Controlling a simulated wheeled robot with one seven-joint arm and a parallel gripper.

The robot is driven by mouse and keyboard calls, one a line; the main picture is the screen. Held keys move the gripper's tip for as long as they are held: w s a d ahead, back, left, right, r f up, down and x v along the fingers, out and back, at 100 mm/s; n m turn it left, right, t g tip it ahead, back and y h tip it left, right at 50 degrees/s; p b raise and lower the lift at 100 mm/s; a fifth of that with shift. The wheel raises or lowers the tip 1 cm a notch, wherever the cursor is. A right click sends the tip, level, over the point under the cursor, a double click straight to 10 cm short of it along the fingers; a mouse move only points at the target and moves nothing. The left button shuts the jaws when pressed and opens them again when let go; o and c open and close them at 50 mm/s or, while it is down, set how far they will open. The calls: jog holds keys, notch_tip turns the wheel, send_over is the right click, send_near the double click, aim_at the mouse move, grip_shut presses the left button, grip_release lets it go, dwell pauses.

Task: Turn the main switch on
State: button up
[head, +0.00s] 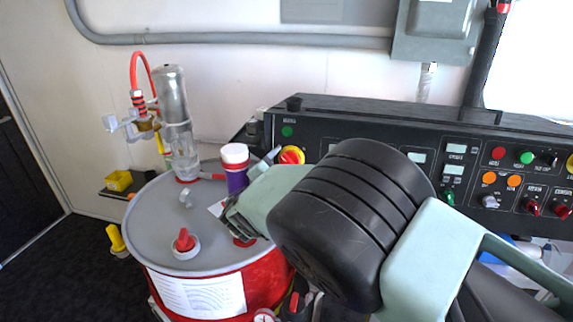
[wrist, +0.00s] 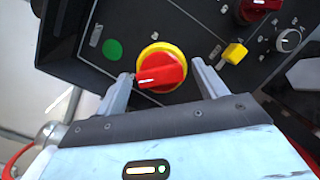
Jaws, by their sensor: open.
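The main switch (wrist: 160,72) is a red rotary knob on a yellow round base, on the black control panel. In the wrist view its white mark points to the left. My gripper (wrist: 162,82) is open, with one finger on each side of the knob, and gaps show between the fingers and the knob. In the head view the main switch (head: 291,155) is at the panel's left end, partly hidden by my gripper (head: 270,160) and arm. I cannot tell the exact depth of the fingertips against the panel.
A green round light (wrist: 112,50) and a yellow knob (wrist: 234,53) flank the switch. A red drum (head: 215,258) stands left of the panel, with a purple bottle (head: 236,172) and a clear cylinder (head: 180,120) on its lid. More buttons fill the panel's right side.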

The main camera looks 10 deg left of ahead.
jog(key=shift+c, duration=0.3)
jog(key=c, duration=0.9)
